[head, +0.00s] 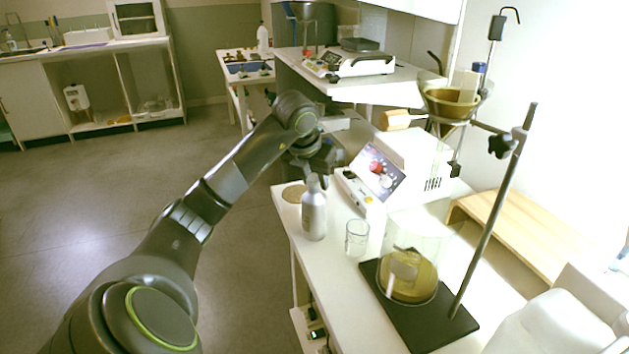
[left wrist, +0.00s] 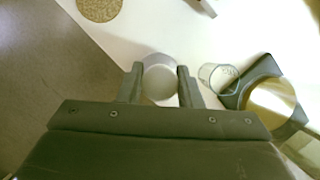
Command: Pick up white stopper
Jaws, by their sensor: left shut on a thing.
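My left gripper (head: 317,178) reaches in over the lab bench and points down at the top of a grey-white bottle (head: 314,216). The bottle stands upright near the bench's left edge. In the left wrist view the two fingers (left wrist: 160,72) are on either side of a pale round top, the white stopper (left wrist: 160,82), and are shut on it. The stopper is at the bottle's neck; I cannot tell whether it is still seated or slightly raised. My right gripper is not in view.
A clear glass beaker (head: 357,238) stands right of the bottle. A large beaker of amber liquid (head: 408,278) sits on a black stand base (head: 425,325) with an upright rod. A round cork mat (head: 293,193) lies behind the bottle. A device with a screen (head: 376,172) is close by.

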